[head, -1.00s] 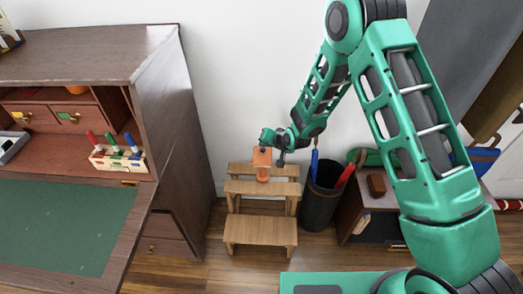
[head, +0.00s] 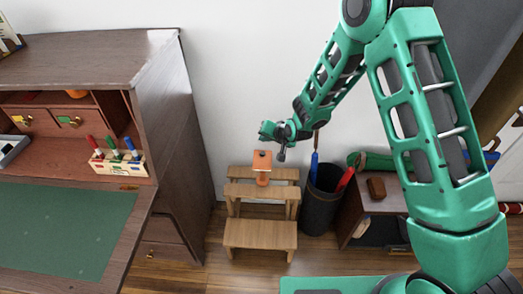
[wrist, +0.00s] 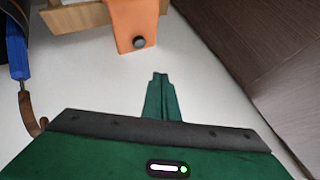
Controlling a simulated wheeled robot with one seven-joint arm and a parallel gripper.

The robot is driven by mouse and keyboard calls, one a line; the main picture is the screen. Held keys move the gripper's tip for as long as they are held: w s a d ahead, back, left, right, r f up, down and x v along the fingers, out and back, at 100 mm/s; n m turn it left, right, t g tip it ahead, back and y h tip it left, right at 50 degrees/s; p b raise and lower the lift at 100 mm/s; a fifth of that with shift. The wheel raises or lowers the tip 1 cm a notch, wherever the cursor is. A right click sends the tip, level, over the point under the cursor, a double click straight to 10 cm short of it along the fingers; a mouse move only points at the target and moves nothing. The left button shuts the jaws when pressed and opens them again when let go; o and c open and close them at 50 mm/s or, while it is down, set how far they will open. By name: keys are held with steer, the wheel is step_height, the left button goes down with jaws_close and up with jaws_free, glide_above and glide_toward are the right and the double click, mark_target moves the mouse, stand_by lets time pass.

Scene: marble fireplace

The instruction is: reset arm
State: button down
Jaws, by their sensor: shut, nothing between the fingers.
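My gripper (head: 268,130) is raised in front of the white wall, above the wooden step stool (head: 260,234). It also shows in the wrist view (wrist: 160,78), where its green fingers are together with nothing between them. An orange object (head: 262,167) stands on the stool's upper part, just below my gripper and apart from it. In the wrist view the orange object (wrist: 134,22) shows at the top, with a dark round knob on it.
A wooden desk (head: 158,120) with a green writing surface stands at left, holding a rack of coloured pens (head: 118,160). Right of the stool are a dark bin (head: 320,208) with blue and red items and a low cabinet (head: 360,215). Bare wall surrounds my gripper.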

steer(key=s+d+r+g+h, duration=0.15)
steer(key=s+d+r, duration=0.35)
steer(key=d, duration=0.5)
steer(key=s+d+r+m+h, duration=0.1)
steer(key=s+d+r+h, duration=0.15)
steer(key=d+r, duration=0.55)
steer(key=s+d+r+g+h, duration=0.1)
steer(key=s+d+r, duration=0.3)
steer(key=d, duration=0.8)
steer(key=s+d+r+m+g, duration=0.1)
steer(key=s+d+r, duration=0.15)
steer(key=s, duration=0.35)
steer(key=s+d+r+g+h, duration=0.1)
steer(key=s+d+r, duration=0.1)
steer(key=s+d, duration=0.3)
steer(key=s+d+r+m+g, duration=0.1)
steer(key=s+d+r, duration=0.15)
steer(key=s, duration=0.45)
steer(key=s+d+r+m+g+y, duration=0.1)
steer(key=s+g, duration=0.1)
steer(key=s, duration=1.4)
steer(key=shift+d+r, duration=0.15)
steer(key=shift+r, duration=0.05)
